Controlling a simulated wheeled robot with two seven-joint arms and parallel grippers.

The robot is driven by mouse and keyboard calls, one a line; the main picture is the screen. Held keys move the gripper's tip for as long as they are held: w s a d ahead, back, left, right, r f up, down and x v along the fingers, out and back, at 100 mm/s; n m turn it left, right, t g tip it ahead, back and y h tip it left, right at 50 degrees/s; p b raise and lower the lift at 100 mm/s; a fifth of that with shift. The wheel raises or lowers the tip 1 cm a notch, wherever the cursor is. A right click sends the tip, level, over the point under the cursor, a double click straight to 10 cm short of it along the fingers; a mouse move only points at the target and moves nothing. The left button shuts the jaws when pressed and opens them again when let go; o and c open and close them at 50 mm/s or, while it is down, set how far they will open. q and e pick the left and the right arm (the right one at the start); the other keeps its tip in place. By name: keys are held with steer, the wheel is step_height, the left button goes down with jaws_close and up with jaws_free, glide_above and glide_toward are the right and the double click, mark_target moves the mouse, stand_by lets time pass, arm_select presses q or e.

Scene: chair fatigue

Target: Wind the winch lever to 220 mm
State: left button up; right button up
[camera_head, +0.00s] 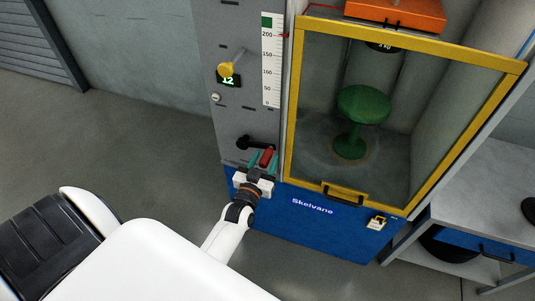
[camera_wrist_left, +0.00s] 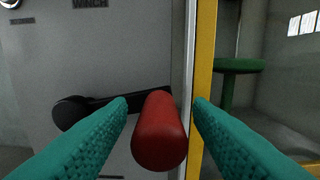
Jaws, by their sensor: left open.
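The winch lever (camera_head: 245,143) is a black crank arm on the grey panel, with a red grip (camera_head: 266,157) at its right end. In the left wrist view the black arm (camera_wrist_left: 100,103) runs from a round hub at left to the red grip (camera_wrist_left: 159,131). My left gripper (camera_head: 263,164) is open, with its teal fingers on either side of the red grip; a gap shows on each side. My right gripper is out of view.
A yellow-framed door (camera_head: 289,110) stands just right of the lever. Behind it is a green stool (camera_head: 361,105) under an orange block (camera_head: 396,13). A yellow knob (camera_head: 225,69) and a small display are on the panel. A workbench (camera_head: 490,185) stands at right; the left floor is clear.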

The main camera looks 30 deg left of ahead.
arm_select(q)
steer(key=shift+x, duration=1.4)
steer(key=shift+c, duration=0.5)
steer(key=shift+f, duration=0.1)
jaws_close()
